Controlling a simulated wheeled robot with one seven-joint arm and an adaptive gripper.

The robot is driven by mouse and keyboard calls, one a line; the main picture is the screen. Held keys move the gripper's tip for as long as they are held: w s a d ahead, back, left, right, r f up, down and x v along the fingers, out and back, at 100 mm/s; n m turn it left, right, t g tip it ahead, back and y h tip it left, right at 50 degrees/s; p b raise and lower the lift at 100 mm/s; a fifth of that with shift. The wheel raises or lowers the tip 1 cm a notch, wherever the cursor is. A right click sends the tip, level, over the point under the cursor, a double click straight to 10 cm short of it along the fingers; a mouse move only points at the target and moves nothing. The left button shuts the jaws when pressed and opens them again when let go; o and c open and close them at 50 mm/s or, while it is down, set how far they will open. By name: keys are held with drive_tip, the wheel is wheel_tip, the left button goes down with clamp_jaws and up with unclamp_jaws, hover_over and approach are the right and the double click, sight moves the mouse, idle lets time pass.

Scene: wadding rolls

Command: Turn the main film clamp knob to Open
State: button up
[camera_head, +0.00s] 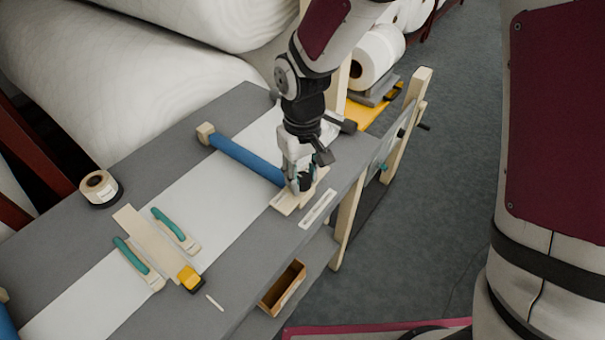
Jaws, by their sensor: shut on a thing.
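My gripper (298,181) points down at the right end of the blue roller (248,160), over a pale wooden block (284,202) on the grey table. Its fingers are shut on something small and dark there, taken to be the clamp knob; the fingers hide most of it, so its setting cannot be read. A white label strip (318,208) lies on the table just right of the block; its print is too small to read. White film (165,225) runs across the table and under the blue roller.
Teal-handled tools (137,262), a pale board, a yellow-ended piece (190,278) and a tape roll (99,187) lie on the left of the grey table (235,290). Floor at right is clear.

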sight(302, 177)
drive_tip(key=n, duration=0.6)
drive_tip(key=shift+p, duration=0.3)
drive_tip(key=n+p, duration=0.1)
drive_tip(key=n, duration=0.6)
idle(0.4)
drive_tip(key=o, duration=1.2)
wheel_tip(302, 177, up, 12)
